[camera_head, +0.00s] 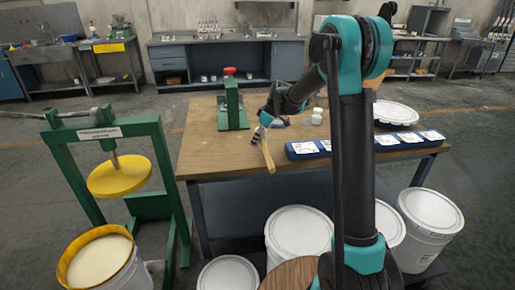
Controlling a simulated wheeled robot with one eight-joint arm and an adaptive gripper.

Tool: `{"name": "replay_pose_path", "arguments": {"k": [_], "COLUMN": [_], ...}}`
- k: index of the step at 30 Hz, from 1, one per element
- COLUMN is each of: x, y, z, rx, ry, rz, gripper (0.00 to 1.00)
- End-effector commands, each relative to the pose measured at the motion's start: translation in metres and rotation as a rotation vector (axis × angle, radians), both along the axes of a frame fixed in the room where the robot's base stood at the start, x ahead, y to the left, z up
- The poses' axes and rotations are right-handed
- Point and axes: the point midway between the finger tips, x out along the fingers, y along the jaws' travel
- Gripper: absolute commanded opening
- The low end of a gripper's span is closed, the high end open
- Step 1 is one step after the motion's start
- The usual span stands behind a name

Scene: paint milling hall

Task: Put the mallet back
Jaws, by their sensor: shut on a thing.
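My gripper (262,129) is above the wooden table, left of my arm. It is shut on the mallet (268,157), of which a pale wooden, stick-like part shows hanging down and slightly tilted below the jaws. The mallet's head cannot be made out clearly. The wooden table (215,160) lies beneath, and I cannot tell whether the mallet touches it.
A green stand with a red top (233,108) is on the table. A blue tray with white cards (305,150) lies along its right front, and a white lid (396,113) behind. A green press (110,130) stands left. Several white buckets (300,230) crowd the front.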

Motion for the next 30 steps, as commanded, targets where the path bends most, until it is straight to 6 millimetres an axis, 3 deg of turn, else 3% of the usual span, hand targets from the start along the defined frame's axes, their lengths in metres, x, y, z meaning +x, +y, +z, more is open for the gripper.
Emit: {"name": "replay_pose_path", "arguments": {"k": [7,14,24,25,30], "x": [0.0,0.0,0.0,0.0,0.0], "y": [0.0,0.0,0.0,0.0,0.0], "z": [-0.016,-0.044,-0.047,-0.047,-0.047], "rx": [0.0,0.0,0.0,0.0,0.0], "ry": [0.0,0.0,0.0,0.0,0.0], "rz": [0.0,0.0,0.0,0.0,0.0], "gripper": [0.0,0.0,0.0,0.42,0.63]}}
